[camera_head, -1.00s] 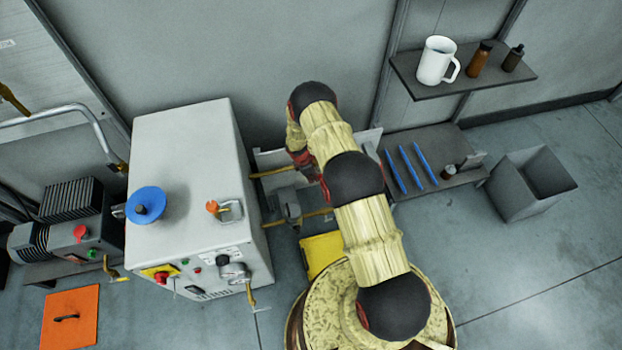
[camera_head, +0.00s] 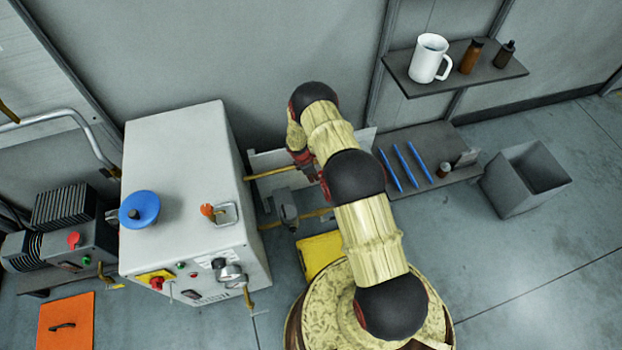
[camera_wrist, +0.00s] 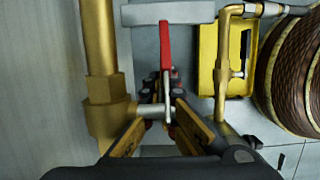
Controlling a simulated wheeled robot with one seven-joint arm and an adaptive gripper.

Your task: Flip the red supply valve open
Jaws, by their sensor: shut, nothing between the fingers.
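The red valve lever (camera_wrist: 165,48) is a slim red handle in the wrist view. It points up the picture, roughly parallel to the thick brass pipe (camera_wrist: 97,45) and across the short silver pipe stub (camera_wrist: 148,111). My gripper (camera_wrist: 164,95) is shut and empty at the lower end of the lever. The fingertips overlap that end in the picture; I cannot tell whether they touch it. In the head view my gripper (camera_head: 303,160) is partly hidden by my arm, beside the brass pipes right of the grey cabinet, and the lever cannot be made out.
A yellow box (camera_wrist: 208,60) and brass pipe (camera_wrist: 222,70) lie right of the lever. A shelf (camera_head: 460,72) and open grey bin (camera_head: 520,185) are farther right.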

